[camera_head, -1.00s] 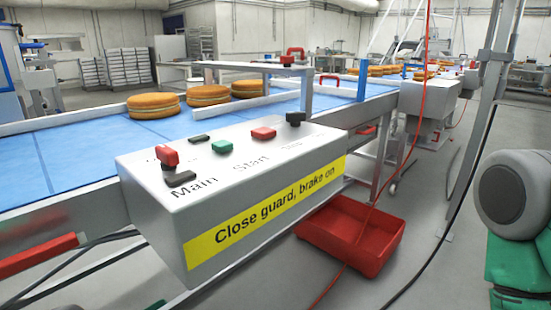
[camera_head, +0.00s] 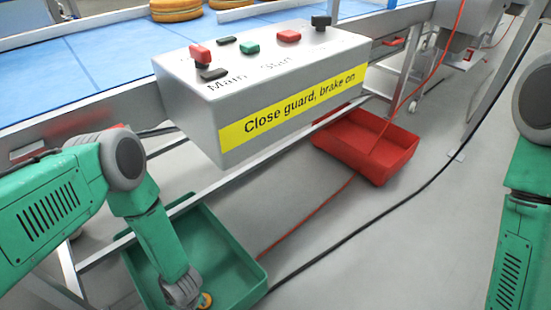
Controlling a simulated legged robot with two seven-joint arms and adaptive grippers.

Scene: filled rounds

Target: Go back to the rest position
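My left arm comes in from the left and hangs down over a green crate (camera_head: 235,262) on the floor. Its grey end, with my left gripper (camera_head: 184,291), is low over the crate near the bottom edge; the fingers are not clear enough to tell open or shut. A small part of an orange-brown round (camera_head: 205,300) shows beside it; whether it is held or lies in the crate I cannot tell. My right arm stands at the right edge; its gripper is out of view. The control box (camera_head: 290,90) carries a red switch (camera_head: 200,54) and several buttons.
Filled rounds (camera_head: 176,10) sit on the blue conveyor belt (camera_head: 90,60) at the back. An empty red crate (camera_head: 366,146) stands on the floor under the conveyor. A red cable and a black cable cross the grey floor, which is otherwise clear at centre right.

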